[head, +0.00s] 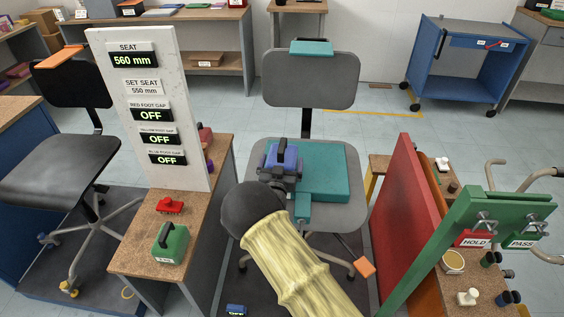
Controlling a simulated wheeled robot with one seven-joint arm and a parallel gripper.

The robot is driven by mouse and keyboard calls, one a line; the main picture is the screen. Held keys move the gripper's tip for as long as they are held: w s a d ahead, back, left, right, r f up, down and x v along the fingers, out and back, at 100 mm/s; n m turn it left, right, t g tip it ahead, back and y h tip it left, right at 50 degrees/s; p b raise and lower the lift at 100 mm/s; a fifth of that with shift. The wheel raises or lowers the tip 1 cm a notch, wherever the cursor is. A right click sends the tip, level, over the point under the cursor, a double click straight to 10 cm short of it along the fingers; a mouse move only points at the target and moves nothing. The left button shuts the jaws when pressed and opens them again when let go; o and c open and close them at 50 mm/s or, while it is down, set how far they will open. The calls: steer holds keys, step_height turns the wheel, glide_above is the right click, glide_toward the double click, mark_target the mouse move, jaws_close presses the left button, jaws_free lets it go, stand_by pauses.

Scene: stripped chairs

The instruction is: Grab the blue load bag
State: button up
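A blue block-like thing, which looks like the blue load bag (284,154), is on the chair seat, at the left edge of a teal pad (325,172). My gripper (280,174), dark grey, is at the end of my cream-sleeved arm, right at the near side of the blue bag. It overlaps the bag's lower part in the picture. The fingers and the bag's handle are too small and too hidden to tell whether they touch or are closed. The grey chair (310,80) stands upright with its backrest behind the bag.
A side table (145,240) at left carries a green bag (172,243), a red piece (170,205) and a white display panel (185,80). A red panel (405,185) and green frame (470,215) stand close at right. Open floor lies behind the chair.

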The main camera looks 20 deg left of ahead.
mark_target(281, 147)
steer(key=c, duration=1.6)
steer(key=shift+r, duration=0.4)
steer(key=shift+c, duration=1.4)
steer(key=shift+w+f, duration=0.1)
steer(key=shift+w, duration=0.05)
steer(key=shift+a, duration=0.1)
steer(key=shift+r, duration=0.5)
step_height(281, 147, up, 9)
steer(key=shift+p, duration=0.5)
